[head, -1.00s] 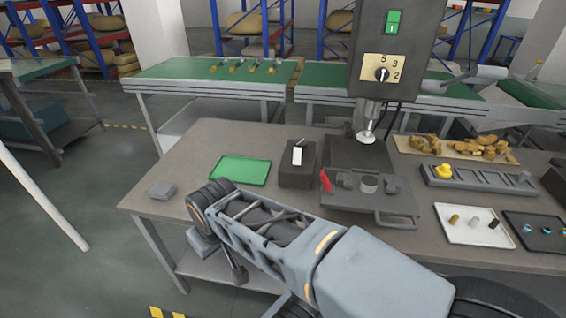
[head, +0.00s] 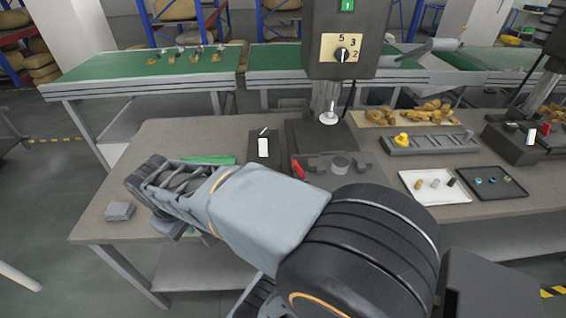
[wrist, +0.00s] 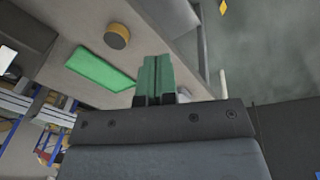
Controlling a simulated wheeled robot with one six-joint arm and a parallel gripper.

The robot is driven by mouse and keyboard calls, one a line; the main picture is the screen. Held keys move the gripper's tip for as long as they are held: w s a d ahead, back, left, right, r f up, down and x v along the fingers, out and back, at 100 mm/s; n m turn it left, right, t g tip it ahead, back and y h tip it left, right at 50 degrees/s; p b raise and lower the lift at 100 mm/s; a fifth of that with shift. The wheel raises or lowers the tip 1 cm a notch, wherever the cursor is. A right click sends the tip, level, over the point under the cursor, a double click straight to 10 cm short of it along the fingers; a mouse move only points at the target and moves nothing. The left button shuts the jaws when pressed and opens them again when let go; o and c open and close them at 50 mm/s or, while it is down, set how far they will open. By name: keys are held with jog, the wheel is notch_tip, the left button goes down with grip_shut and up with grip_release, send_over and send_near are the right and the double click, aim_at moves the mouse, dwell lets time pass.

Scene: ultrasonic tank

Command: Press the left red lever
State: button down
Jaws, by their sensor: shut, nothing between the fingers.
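The left red lever (head: 298,171) sticks up at the left end of the dark fixture (head: 335,164) under the machine head. Part of the fixture is hidden behind my arm. A second red lever (head: 545,129) stands at another station on the far right. My gripper (wrist: 157,76) shows in the wrist view, with its green fingers shut together and empty. It is over the table's edge, apart from the green tray (wrist: 100,70). The lever does not show in the wrist view.
A dark box with a white rocker (head: 263,147) stands left of the lever. The green tray (head: 215,160) is partly behind my arm. A grey block (head: 120,211) lies at the table's left corner. White (head: 434,186) and black (head: 481,181) trays lie at the right.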

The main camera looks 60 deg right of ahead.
jog(key=w+d+n+g+h+p, duration=0.1)
jog(key=w+d+n+g+h, duration=0.1)
jog(key=d+g, duration=0.4)
jog(key=w+d+f+n+g+h+p, duration=0.1)
jog(key=d+g+h, duration=0.4)
jog(key=d, duration=1.2)
jog(key=w+n+g, duration=0.1)
jog(key=n+g, duration=0.1)
jog(key=shift+w+n, duration=0.15)
jog(key=shift+n, duration=0.25)
jog(key=p, duration=0.3)
send_near(299, 169)
jog(key=s+d+f, duration=0.2)
jog(key=d, duration=0.1)
jog(key=shift+s+d+r, duration=0.15)
jog(key=shift+s+d, duration=0.35)
jog(key=shift+s, duration=0.1)
jog(key=shift+r, duration=0.1)
